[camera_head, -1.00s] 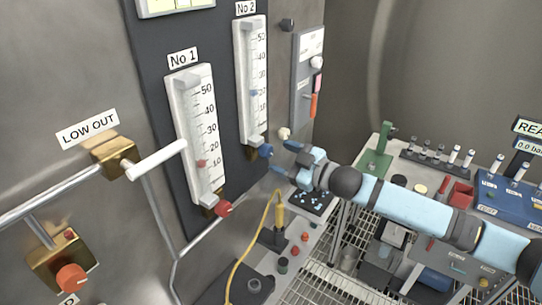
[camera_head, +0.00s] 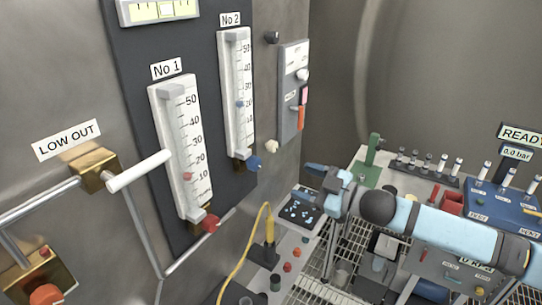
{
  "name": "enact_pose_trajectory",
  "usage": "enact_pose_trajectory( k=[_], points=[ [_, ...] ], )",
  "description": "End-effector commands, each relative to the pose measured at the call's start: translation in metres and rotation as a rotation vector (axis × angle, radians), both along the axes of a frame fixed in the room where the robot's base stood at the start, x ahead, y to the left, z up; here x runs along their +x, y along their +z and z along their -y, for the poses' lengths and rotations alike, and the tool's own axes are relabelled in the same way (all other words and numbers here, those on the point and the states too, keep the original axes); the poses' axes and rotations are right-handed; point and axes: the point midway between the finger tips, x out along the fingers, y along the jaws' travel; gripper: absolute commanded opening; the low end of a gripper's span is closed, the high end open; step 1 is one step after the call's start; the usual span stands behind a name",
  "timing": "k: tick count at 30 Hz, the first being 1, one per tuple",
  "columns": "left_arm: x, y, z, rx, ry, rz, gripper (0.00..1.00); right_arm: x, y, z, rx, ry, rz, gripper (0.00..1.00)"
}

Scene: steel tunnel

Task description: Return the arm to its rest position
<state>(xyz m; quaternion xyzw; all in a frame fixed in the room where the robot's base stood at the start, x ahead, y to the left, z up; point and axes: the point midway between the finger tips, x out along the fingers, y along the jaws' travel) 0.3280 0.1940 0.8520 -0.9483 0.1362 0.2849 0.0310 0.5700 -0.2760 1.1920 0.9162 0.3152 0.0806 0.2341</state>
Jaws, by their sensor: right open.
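My right arm comes in from the right in the head view, light blue with dark joints. Its gripper (camera_head: 318,183) is open and empty, with blue fingertips pointing left. It hangs in front of a dark tray with light blue bits (camera_head: 301,207) and stands clear to the right of the No 2 flowmeter (camera_head: 237,95) and its blue knob (camera_head: 254,162). The No 1 flowmeter (camera_head: 181,145) with its red knob (camera_head: 209,224) is farther left, and nothing touches it. My left gripper is not in view.
A white-handled LOW OUT valve (camera_head: 138,171) juts out at left. A yellow cable (camera_head: 240,252) rises from the bench. A blue unit (camera_head: 505,208), a tube rack (camera_head: 428,168) and a green stand (camera_head: 371,160) are at right. A wire-mesh floor lies below the arm.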

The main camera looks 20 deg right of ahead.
Motion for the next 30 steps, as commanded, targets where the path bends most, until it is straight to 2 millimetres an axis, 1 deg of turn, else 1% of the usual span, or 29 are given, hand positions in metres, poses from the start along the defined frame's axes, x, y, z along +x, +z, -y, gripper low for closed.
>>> enact_pose_trajectory(
  k=[3,5,8,11,12,14,15,17,18,20,21,23,24,25,27,30],
  points=[
    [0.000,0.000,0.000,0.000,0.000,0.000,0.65,0.000,-0.001,-0.001,0.002,0.000,-0.003,0.65],
    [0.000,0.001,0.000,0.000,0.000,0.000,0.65,-0.002,-0.007,-0.004,0.009,-0.003,-0.011,0.65],
    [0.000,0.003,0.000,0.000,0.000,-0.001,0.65,-0.009,-0.030,-0.014,0.036,-0.019,-0.050,0.65],
    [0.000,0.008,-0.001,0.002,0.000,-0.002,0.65,-0.025,-0.070,-0.031,0.081,-0.056,-0.119,0.65],
    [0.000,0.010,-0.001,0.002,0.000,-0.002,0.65,-0.034,-0.089,-0.038,0.102,-0.079,-0.157,0.65],
    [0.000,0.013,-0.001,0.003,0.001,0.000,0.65,-0.049,-0.118,-0.047,0.128,-0.120,-0.213,0.65],
    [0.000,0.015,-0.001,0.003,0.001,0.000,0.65,-0.061,-0.137,-0.052,0.145,-0.148,-0.253,0.65],
    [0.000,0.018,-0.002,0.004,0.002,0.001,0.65,-0.080,-0.164,-0.059,0.164,-0.196,-0.316,0.65],
    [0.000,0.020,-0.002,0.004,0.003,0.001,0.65,-0.095,-0.183,-0.063,0.176,-0.229,-0.362,0.65],
    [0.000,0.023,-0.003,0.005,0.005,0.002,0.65,-0.119,-0.210,-0.068,0.188,-0.282,-0.430,0.65],
    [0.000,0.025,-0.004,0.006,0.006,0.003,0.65,-0.136,-0.227,-0.070,0.195,-0.318,-0.478,0.65],
    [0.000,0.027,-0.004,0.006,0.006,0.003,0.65,-0.161,-0.250,-0.073,0.199,-0.367,-0.543,0.65],
    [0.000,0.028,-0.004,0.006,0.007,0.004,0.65,-0.177,-0.263,-0.075,0.202,-0.398,-0.584,0.65],
    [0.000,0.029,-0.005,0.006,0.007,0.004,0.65,-0.188,-0.271,-0.075,0.202,-0.419,-0.612,0.65],
    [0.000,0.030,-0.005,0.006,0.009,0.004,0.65,-0.211,-0.288,-0.077,0.199,-0.460,-0.668,0.65],
    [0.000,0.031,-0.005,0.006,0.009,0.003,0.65,-0.233,-0.302,-0.079,0.195,-0.497,-0.720,0.65]
  ],
)
